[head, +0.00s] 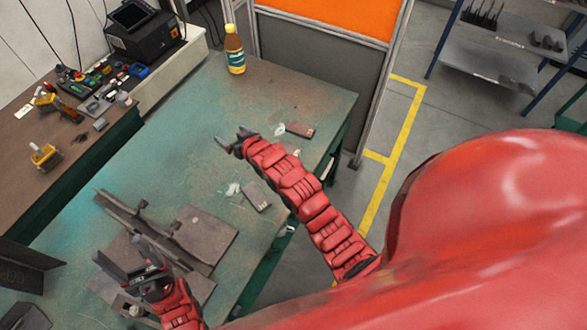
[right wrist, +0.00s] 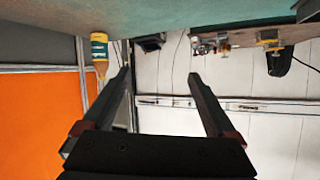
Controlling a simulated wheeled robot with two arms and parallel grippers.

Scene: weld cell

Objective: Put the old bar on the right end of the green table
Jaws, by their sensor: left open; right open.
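The green table (head: 180,130) runs from the lower left to its right end near the orange partition. A long dark metal bar (head: 125,210), which looks like the old bar, lies slanted across the table's near left part, by dark plates. My left gripper (head: 117,247) is open just on the near side of the bar; I cannot tell whether it touches it. The bar's lower end is partly hard to make out. My right gripper (head: 230,137) is open and empty above the middle of the table. Its two fingers (right wrist: 165,80) show apart with nothing between them in the right wrist view.
Small dark blocks (head: 300,130) (head: 257,197) lie near the right edge. A dark plate (head: 207,235) lies beside the bar. A brown bench (head: 30,140) with tools stands left. The table's middle is mostly clear.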

